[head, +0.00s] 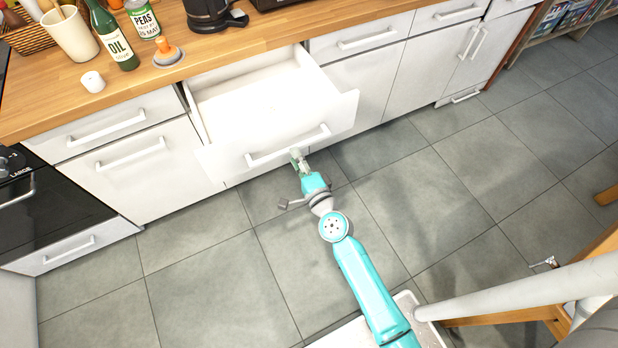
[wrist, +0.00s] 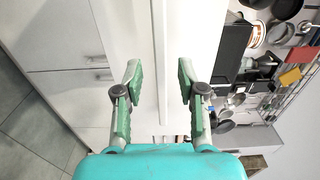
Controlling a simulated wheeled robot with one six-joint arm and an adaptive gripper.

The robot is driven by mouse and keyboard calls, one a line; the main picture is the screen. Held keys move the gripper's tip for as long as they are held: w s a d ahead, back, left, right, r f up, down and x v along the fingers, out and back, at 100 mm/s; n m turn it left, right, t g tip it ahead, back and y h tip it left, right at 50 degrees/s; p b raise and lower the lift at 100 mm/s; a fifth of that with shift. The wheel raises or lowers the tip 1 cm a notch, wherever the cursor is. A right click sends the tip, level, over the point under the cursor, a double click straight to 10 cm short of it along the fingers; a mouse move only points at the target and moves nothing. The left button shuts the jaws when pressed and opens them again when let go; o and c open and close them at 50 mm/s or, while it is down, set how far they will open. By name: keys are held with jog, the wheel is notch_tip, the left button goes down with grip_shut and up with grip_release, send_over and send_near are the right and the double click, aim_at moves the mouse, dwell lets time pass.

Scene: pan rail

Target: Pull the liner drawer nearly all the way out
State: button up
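The white liner drawer (head: 262,100) stands pulled well out from under the worktop, and its visible inside looks empty. Its white bar handle (head: 268,158) runs along the drawer front. My gripper (head: 298,155) is at the right part of this handle. In the wrist view my gripper (wrist: 160,75) has its two green-padded fingers apart. The pale handle bar (wrist: 160,50) runs between them, with a gap visible on each side. Contact with the handle is not visible.
Closed drawers (head: 115,122) and cupboards (head: 362,80) flank it, with an oven (head: 50,205) at left. A bottle (head: 112,38), tin (head: 142,20) and white cup (head: 93,82) stand on the worktop (head: 70,88). Tiled floor (head: 200,290) in front is clear. A wooden chair-like piece (head: 500,318) is at right.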

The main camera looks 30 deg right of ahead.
jog(key=s, duration=0.8)
dwell(0.7)
dwell(0.4)
jog(key=s+n+g+h, duration=0.15)
jog(key=s+n, duration=0.65)
jog(key=s, duration=1.2)
jog(key=s+a+r+n+g+y, duration=0.1)
jog(key=s+r+n, duration=0.9)
jog(key=s, duration=0.4)
jog(key=shift+r+g, duration=0.3)
jog(key=shift+g, duration=0.05)
